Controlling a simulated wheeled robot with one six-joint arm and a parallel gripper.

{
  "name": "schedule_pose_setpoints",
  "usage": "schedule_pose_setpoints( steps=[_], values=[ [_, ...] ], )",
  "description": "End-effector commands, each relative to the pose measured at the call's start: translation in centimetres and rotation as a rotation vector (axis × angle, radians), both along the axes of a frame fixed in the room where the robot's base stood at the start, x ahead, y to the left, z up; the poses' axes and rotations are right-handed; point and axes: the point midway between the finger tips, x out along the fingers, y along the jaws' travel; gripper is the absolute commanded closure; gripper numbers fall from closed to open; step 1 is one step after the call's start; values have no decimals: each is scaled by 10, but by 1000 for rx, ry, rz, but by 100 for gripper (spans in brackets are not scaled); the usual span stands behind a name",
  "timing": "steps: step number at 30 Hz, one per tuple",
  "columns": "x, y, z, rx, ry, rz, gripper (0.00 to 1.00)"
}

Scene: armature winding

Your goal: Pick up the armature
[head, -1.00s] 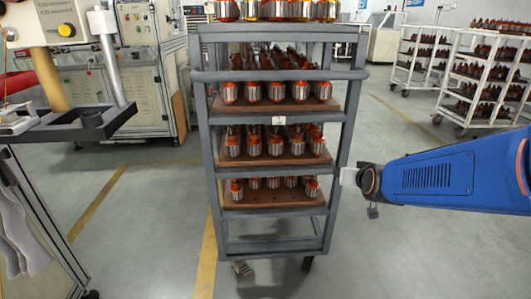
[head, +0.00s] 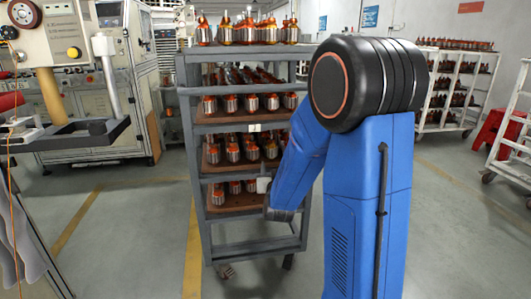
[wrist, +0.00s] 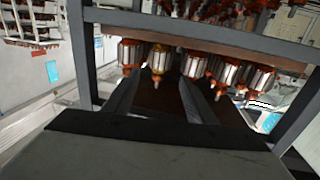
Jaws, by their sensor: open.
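Armatures with silver cores and orange windings stand in rows on the shelves of a grey cart (head: 245,128), on its top and on brown boards below; one in the second row is clear (head: 251,103). My gripper (wrist: 162,98) is open and empty, its two dark fingers pointing at a row of armatures on a shelf. In the wrist view the armatures appear upside down, and one (wrist: 160,58) lies just beyond the fingertips, apart from them as far as I can tell. In the head view my arm hides the cart's right side and most of the gripper.
The cart's grey posts and shelf edges (wrist: 200,32) frame the gripper closely. A machine with a tray (head: 85,135) stands at the left. White racks of armatures (head: 455,88) and a red stool (head: 497,135) stand at the right. The floor before the cart is clear.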

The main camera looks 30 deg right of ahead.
Motion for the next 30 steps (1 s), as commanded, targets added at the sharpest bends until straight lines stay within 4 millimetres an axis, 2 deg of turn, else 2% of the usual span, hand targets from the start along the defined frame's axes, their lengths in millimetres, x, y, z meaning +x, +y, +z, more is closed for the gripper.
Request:
schedule_pose_setpoints(
  steps=[9,15,23,30],
  values=[
    [52,-25,-1,1,0,0,49],
    [80,-39,0,1,0,-1,49],
    [95,-45,0,1,0,1,49],
    [123,-57,0,1,0,1,49]
  ],
)
